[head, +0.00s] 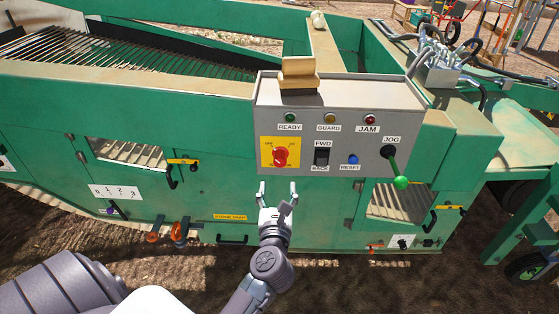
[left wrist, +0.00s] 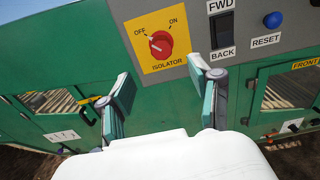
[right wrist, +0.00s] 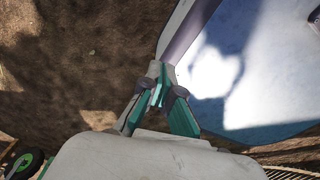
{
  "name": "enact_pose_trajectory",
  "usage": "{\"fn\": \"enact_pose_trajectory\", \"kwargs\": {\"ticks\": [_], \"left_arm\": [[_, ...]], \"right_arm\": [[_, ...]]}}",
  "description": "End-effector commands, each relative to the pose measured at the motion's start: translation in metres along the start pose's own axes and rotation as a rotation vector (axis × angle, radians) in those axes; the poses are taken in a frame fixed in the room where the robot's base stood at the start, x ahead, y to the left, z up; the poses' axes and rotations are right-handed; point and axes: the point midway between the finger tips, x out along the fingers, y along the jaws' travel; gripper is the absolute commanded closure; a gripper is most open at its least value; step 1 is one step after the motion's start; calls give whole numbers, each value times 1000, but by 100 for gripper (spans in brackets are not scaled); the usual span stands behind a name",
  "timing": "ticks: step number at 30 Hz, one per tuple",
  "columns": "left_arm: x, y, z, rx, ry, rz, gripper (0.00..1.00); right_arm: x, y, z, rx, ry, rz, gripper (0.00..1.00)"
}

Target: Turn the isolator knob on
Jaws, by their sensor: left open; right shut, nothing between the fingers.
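The isolator knob (head: 281,156) is a red rotary knob on a yellow plate (head: 268,142) at the left of the grey control panel (head: 340,102). In the left wrist view the knob (left wrist: 160,45) has a white mark pointing up-left, toward the OFF label; ON is at upper right. My left gripper (head: 277,190) is open and empty, below the knob and apart from it. In the left wrist view its fingers (left wrist: 163,98) stand apart, with the knob above and between them. My right gripper (right wrist: 158,95) is shut and empty, over bare ground, and does not show in the head view.
Right of the knob are a black FWD/BACK switch (head: 322,156), a blue RESET button (head: 353,159) and a JOG lever with a green ball (head: 400,182). A wooden-handled brush (head: 299,75) sits on the panel top. The green machine body (head: 220,190) lies behind my left gripper.

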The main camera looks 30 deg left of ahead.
Motion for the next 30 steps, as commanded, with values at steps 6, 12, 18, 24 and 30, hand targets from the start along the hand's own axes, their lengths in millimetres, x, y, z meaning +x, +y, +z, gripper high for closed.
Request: {"fn": "enact_pose_trajectory", "kwargs": {"ticks": [6,12,18,24,30], "left_arm": [[49,0,3,6,-4,0,37],[88,0,2,7,-3,1,37],[110,0,1,5,-2,-1,37],[115,0,0,6,-1,-1,37],[115,0,0,6,-1,-1,40]], "right_arm": [[-8,5,0,-2,-1,6,100],[-10,10,0,-2,-1,11,100],[-10,11,-1,-2,0,13,100],[-10,11,-2,-1,2,14,100],[-10,11,-2,-1,2,14,100]]}}
